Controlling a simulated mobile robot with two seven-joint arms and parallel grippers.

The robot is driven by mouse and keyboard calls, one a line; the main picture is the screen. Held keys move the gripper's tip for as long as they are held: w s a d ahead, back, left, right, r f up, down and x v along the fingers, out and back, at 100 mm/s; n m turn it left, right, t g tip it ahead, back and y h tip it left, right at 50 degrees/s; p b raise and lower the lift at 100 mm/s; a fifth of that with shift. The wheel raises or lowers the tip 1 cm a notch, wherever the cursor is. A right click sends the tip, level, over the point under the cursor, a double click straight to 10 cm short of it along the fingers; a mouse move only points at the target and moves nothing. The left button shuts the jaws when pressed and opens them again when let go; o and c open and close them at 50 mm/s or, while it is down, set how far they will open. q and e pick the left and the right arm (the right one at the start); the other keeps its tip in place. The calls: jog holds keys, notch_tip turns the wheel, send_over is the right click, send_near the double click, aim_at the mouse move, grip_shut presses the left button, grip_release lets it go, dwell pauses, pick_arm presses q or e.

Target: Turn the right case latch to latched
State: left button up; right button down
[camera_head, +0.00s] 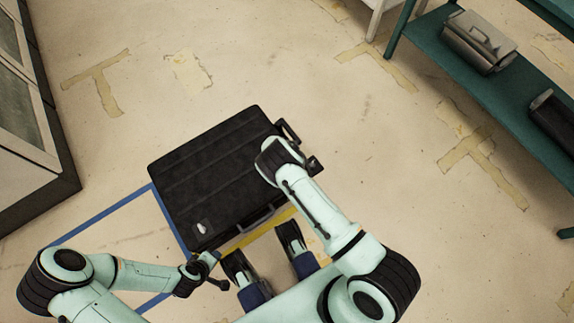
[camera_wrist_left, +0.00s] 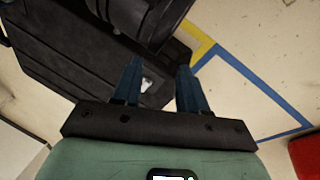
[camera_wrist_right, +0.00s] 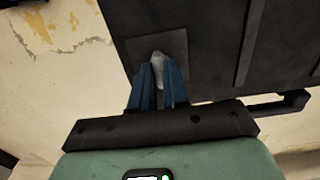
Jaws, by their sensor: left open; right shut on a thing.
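The black case (camera_head: 190,165) lies flat on the floor in the head view. The right case latch (camera_wrist_right: 159,60) is a small grey tab on a dark square plate in the right wrist view. My right gripper (camera_wrist_right: 158,76) is shut on this latch, with its blue fingertips on either side of it. In the head view, my right arm hides the latch. The left case latch (camera_head: 200,229) is a pale tab at the case's near-left corner, seen also in the left wrist view (camera_wrist_left: 147,86). My left gripper (camera_wrist_left: 158,80) is open and empty, apart from that latch.
A green shelf (camera_head: 480,85) with metal boxes stands at upper right, a cabinet (camera_head: 30,130) at left. Floor beyond is clear.

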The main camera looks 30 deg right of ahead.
pick_arm(q)
jog(key=shift+f, duration=0.1)
pick_arm(e)
jog(key=n+b, duration=0.1)
jog(key=n, duration=0.4)
jog(key=shift+b, duration=0.35)
jog(key=shift+n, duration=0.7)
jog(key=shift+n+b, duration=0.35)
jog(key=shift+n, duration=0.55)
jog(key=n, duration=0.3)
jog(key=shift+n+b, duration=0.3)
jog(key=shift+b, duration=0.05)
pick_arm(q)
notch_tip(320, 180, down, 6)
jog(key=s+a+g+b, duration=0.1)
jog(key=s+a, duration=0.1)
jog(key=shift+s+f+y, duration=0.15)
jog(key=shift+s+y, duration=0.15)
jog(key=shift+s, duration=0.05)
pick_arm(e)
jog(key=n, duration=0.6)
pick_arm(q)
jog(key=shift+a, duration=0.1)
pick_arm(e)
jog(key=c, duration=1.1)
grip_release()
